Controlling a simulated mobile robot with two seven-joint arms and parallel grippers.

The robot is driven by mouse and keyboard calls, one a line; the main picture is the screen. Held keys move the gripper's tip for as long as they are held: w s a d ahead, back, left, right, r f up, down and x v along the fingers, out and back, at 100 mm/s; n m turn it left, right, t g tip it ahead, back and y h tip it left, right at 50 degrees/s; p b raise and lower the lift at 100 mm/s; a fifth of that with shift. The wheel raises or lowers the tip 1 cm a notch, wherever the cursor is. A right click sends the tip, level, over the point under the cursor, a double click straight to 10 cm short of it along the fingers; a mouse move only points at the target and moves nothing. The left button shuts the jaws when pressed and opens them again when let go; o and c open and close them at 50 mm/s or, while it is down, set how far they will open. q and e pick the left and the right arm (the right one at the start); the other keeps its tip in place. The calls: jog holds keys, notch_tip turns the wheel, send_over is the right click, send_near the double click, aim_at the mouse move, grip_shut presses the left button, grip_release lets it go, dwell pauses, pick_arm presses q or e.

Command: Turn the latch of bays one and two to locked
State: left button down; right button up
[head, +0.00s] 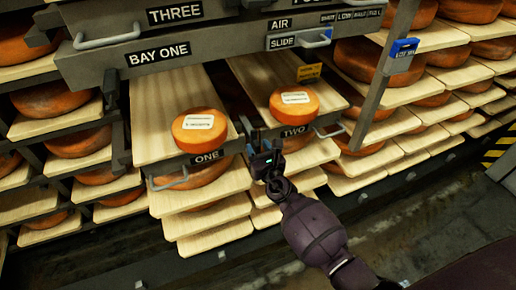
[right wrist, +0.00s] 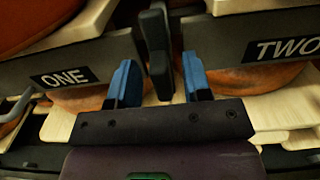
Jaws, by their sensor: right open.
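My right gripper (head: 265,152) is open in front of the shelf, between the boards labelled ONE (head: 207,157) and TWO (head: 293,132). In the right wrist view its two blue fingers (right wrist: 160,76) stand apart. A dark upright latch lever (right wrist: 156,52) shows between them, nearer the left finger; I cannot tell whether they touch. The lever stands roughly vertical, between the ONE label (right wrist: 65,77) and the TWO label (right wrist: 288,48). In the head view the gripper partly hides this spot. No lock marking is readable. My left gripper does not show.
An orange cheese wheel (head: 200,130) sits on board one and another (head: 294,104) on board two. Metal handles (head: 168,180) stick out from the board fronts. The BAY ONE beam (head: 230,45) crosses above. Cheese racks flank both sides; open floor (head: 420,220) lies at lower right.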

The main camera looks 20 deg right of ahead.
grip_shut()
dwell(0.3)
